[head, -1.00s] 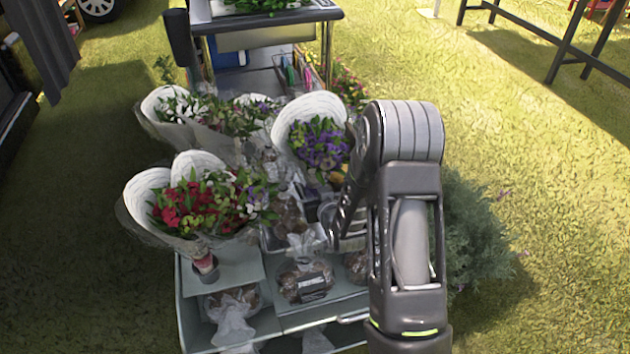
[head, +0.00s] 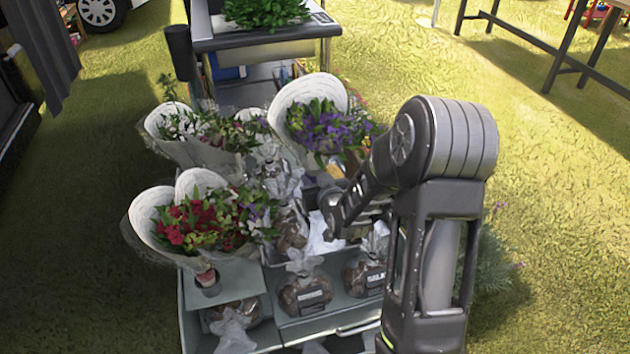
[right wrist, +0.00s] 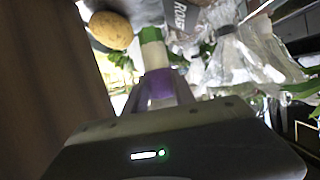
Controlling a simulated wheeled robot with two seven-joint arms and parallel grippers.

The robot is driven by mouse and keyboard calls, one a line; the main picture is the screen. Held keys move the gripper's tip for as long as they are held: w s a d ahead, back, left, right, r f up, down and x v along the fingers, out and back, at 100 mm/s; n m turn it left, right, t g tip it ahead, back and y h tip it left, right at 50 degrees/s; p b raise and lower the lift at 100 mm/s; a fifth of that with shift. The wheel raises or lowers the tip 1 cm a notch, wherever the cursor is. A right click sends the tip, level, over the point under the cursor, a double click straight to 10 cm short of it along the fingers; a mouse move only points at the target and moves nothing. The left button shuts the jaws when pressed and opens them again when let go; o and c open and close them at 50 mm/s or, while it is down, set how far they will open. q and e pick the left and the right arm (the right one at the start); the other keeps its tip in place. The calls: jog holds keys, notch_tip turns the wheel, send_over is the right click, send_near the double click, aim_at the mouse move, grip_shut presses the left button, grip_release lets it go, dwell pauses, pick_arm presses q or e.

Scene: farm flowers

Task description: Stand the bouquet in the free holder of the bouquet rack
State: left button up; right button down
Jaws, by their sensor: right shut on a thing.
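The bouquet with purple flowers (head: 325,125) in a white paper wrap stands at the back right of the cart top. My right gripper (head: 335,212) is below it, in front of its lower part, and shut on it; the fingertips are largely hidden. In the right wrist view a banded purple, white and green stem piece (right wrist: 157,65) rises just beyond the gripper body. A red-flowered bouquet (head: 185,225) stands at the left front, its base in a round holder (head: 207,282). White-flowered bouquets (head: 190,125) stand behind it. I cannot make out a free holder. My left gripper is not in view.
Clear bags of brown goods (head: 305,295) fill the cart's front, with another bag (head: 365,272) beside my right arm. A counter with greenery (head: 262,12) stands behind. A dark post (head: 180,52) rises at back left. Open grass lies to the right.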

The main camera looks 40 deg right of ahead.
aim_at(311, 153)
jog(key=shift+r, duration=0.1)
jog(key=r+p, duration=0.2)
jog(key=r, duration=0.1)
jog(key=r+p, duration=0.1)
jog(key=r, duration=0.1)
jog(key=a+r+p, duration=0.1)
jog(key=r+p, duration=0.1)
jog(key=r, duration=0.1)
jog(key=shift+w+r+p, duration=0.25)
jog(key=shift+r+p, duration=0.05)
pick_arm(q)
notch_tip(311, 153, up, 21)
jog(key=p, duration=1.5)
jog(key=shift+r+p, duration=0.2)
jog(key=shift+p, duration=0.15)
pick_arm(e)
jog(key=w+a+r+n+y, duration=0.1)
jog(key=a+r, duration=0.2)
jog(key=a, duration=0.4)
jog(key=a+r+n+y, duration=0.1)
jog(key=a+r+y, duration=0.1)
jog(key=a+r, duration=0.2)
jog(key=w+a+r+n+t+y, duration=0.1)
jog(key=a+r, duration=0.3)
jog(key=a, duration=0.7)
jog(key=shift+w+r+n, duration=0.2)
jog(key=shift+w+n, duration=0.15)
jog(key=shift+n, duration=0.05)
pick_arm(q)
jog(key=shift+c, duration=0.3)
